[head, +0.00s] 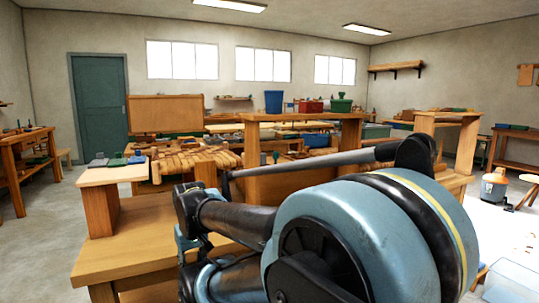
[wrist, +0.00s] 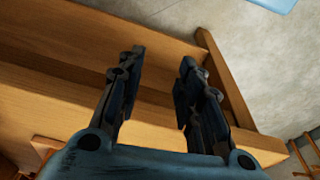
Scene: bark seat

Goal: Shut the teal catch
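I cannot make out a teal catch in either view. My gripper (wrist: 162,62) shows in the wrist view with its two dark fingers apart and nothing between them. It hangs over a brown wooden surface (wrist: 60,95) with a long raised edge. I cannot tell how far the fingertips are above the wood. In the head view my arm fills the lower middle and right and hides part of the wooden benches behind it. The gripper's fingers cannot be made out there.
A low wooden bench (head: 150,245) stands in front, with a small raised board (head: 110,175) on its left. A tall wooden frame (head: 300,118) stands behind my arm. A blue bucket (head: 273,101) is on top. A dark teal door (head: 100,105) is in the back wall. Floor is open at left.

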